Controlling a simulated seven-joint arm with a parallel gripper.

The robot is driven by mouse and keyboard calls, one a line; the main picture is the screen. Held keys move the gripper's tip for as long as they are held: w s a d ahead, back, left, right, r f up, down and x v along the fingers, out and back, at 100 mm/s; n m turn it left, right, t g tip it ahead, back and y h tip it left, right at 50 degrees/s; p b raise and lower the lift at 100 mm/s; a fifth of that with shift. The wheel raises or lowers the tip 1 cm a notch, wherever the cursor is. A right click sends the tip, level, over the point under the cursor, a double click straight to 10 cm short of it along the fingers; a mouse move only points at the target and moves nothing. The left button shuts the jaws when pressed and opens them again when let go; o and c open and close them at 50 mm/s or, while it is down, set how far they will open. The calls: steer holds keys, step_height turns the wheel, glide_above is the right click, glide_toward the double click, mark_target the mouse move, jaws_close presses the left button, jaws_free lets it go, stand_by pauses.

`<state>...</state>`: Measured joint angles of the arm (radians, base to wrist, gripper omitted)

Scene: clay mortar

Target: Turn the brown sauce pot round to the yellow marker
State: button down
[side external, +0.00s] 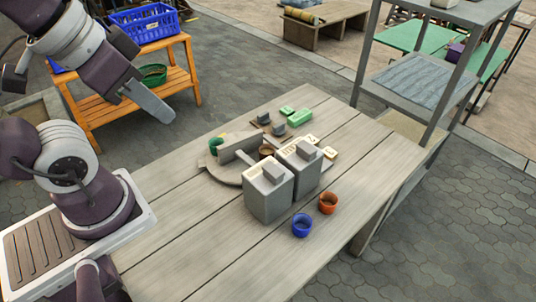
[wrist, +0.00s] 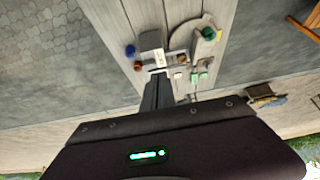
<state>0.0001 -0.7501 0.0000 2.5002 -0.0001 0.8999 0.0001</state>
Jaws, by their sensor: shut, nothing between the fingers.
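The brown sauce pot (side external: 266,151) sits in the middle of the table among grey blocks, partly hidden behind the near ones. It also shows small in the wrist view (wrist: 183,60). A small pale yellowish piece (side external: 224,136) lies by the green pot (side external: 216,145); I cannot tell whether it is the yellow marker. A rounded grey base (side external: 216,171) lies under the green pot and a low wall (side external: 238,148). My gripper (side external: 170,116) is shut and empty, high above the table's far left edge and well away from the brown pot.
Two tall grey blocks (side external: 268,192) (side external: 299,168) stand close in front of the brown pot. A blue pot (side external: 302,225) and an orange pot (side external: 328,203) stand to their right. The table's near left is bare.

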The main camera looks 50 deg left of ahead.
steer(key=c, duration=1.9)
jaws_free()
steer(key=shift+c, duration=0.2)
steer(key=o, duration=0.6)
steer(key=shift+g+y, duration=0.5)
steer(key=shift+g, duration=0.4)
steer(key=w+a, duration=0.1)
steer(key=w, duration=0.2)
steer(key=w+a+f, duration=0.1)
steer(key=w, duration=0.2)
steer(key=w+a, duration=0.1)
steer(key=w, duration=0.2)
steer(key=shift+w+a+f, duration=0.1)
steer(key=shift+f, duration=0.05)
steer(key=m+g+h, duration=0.1)
steer(key=m+g, duration=0.1)
steer(key=g, duration=0.2)
glide_above(241, 147)
steer(key=f, duration=2.6)
steer(key=shift+w+a, duration=0.3)
steer(key=shift+a, duration=0.1)
step_height(241, 147, down, 7)
steer(key=shift+f, duration=0.1)
jaws_close()
